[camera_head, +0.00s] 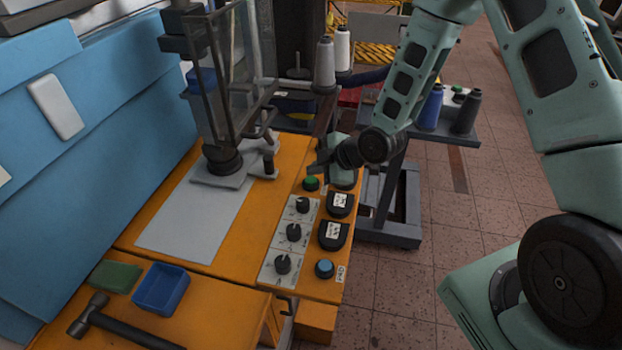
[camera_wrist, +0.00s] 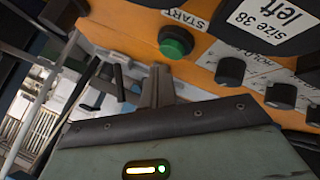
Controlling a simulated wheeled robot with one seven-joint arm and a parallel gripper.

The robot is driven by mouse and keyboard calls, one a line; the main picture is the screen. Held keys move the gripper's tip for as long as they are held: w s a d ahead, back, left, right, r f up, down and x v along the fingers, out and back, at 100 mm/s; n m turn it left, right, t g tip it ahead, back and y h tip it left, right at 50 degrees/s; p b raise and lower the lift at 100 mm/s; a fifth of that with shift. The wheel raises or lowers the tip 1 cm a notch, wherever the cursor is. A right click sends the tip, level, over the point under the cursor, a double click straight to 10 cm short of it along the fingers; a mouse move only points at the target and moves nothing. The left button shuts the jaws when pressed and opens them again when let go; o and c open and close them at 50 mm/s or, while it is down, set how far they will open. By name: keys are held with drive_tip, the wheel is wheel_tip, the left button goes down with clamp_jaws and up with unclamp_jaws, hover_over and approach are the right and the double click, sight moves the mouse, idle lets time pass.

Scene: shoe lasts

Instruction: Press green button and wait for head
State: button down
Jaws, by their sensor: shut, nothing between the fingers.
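The green button (camera_head: 311,183) sits at the far end of the orange control panel, beside the row of black knobs. In the wrist view the green button (camera_wrist: 175,42) shows near the top centre, next to a label reading START. My gripper (camera_head: 318,166) is shut and empty, just above and beyond the button in the head view. The machine head (camera_head: 222,160) stands on a metal plate to the left, behind a clear guard.
Black knobs (camera_head: 293,232), a blue button (camera_head: 325,268) and black labelled pads (camera_head: 333,235) share the panel. A hammer (camera_head: 120,322), a blue tray (camera_head: 161,289) and a green block (camera_head: 116,276) lie at the front left. Thread spools (camera_head: 325,64) stand at the back.

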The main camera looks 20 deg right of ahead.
sight(315, 181)
drive_tip(key=shift+f, duration=0.1)
idle(0.6)
drive_tip(key=shift+f+b, duration=0.35)
drive_tip(key=shift+b, duration=0.2)
drive_tip(key=shift+f+b, duration=0.45)
drive_tip(key=shift+f, duration=0.05)
idle(0.4)
drive_tip(key=shift+r, duration=0.15)
drive_tip(key=shift+r+p, duration=0.55)
drive_tip(key=shift+r, duration=0.25)
drive_tip(key=shift+r+p, duration=1.7)
drive_tip(key=shift+r, duration=0.8)
